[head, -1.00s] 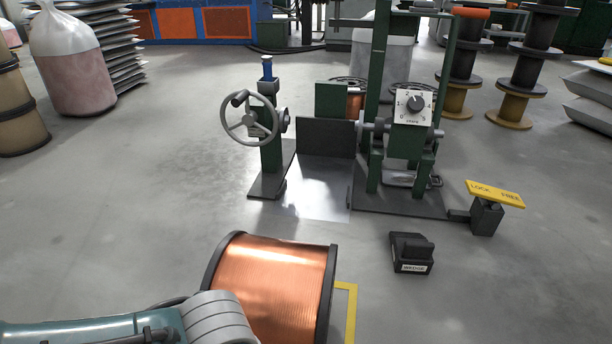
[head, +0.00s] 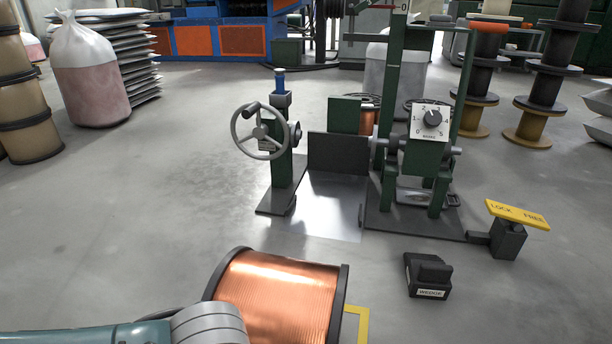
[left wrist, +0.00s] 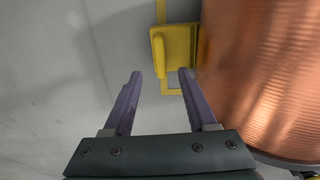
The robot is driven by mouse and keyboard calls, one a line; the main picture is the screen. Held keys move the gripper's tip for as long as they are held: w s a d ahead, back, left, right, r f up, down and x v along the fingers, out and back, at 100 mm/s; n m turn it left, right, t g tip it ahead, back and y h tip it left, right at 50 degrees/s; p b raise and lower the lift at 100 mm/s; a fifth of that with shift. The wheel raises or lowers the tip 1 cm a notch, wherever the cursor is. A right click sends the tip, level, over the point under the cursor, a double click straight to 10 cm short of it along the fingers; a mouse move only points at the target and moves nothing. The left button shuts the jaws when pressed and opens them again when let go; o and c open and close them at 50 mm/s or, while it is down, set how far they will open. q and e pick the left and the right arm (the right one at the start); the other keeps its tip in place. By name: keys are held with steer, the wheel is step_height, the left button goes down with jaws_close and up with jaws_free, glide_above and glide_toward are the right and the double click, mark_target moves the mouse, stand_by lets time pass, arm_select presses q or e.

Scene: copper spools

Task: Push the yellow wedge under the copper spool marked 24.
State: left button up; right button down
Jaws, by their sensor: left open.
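A large copper spool (head: 280,296) with black flanges lies on its side at the bottom of the head view. It fills the right of the left wrist view (left wrist: 262,70). No number 24 shows on it. The yellow wedge (left wrist: 178,45), with a raised plate on its left, sits on the floor right beside the copper; I cannot tell whether they touch. My left gripper (left wrist: 160,73) is open and empty, its fingertips just short of the wedge. In the head view only my left arm shows, its hand hidden. My right gripper is in neither view.
A yellow floor outline (head: 357,323) runs by the spool. A black block labelled WEDGE (head: 428,275) stands to the right, near a pedestal with a yellow LOCK/FREE plate (head: 518,215). A green stand with a handwheel (head: 260,132) is behind.

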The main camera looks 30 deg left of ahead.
arm_select(q)
step_height(320, 180, down, 9)
steer(key=b, duration=0.7)
steer(key=shift+r+b, duration=0.1)
steer(key=shift+b, duration=0.2)
steer(key=shift+r, duration=0.1)
jaws_close()
stand_by(0.6)
